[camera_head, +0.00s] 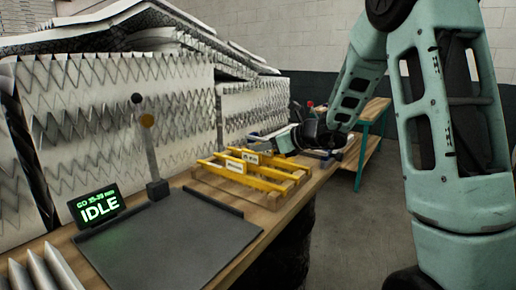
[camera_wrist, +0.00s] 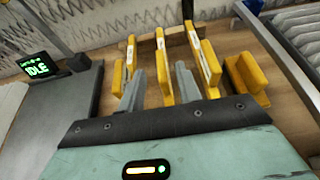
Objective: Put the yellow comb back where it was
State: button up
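Several long yellow bars with white labels, of which I cannot tell which is the comb, lie in the wooden rack (camera_head: 294,192) on the bench. One labelled yellow bar (camera_head: 255,159) and a nearer yellow bar (camera_head: 240,177) show in the head view. Gaps show on both sides of that bar. More yellow bars (camera_wrist: 206,62) stand to its right and left.
A dark mat (camera_head: 170,245) covers the near bench, beside a green IDLE display (camera_head: 97,207) and an upright post (camera_head: 151,150). White pleated filters (camera_head: 110,130) stack behind. A shelf with teal legs (camera_head: 362,150) stands beyond.

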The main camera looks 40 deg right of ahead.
jog(key=v, duration=0.8)
jog(key=shift+s, duration=0.15)
jog(key=shift+r, duration=0.1)
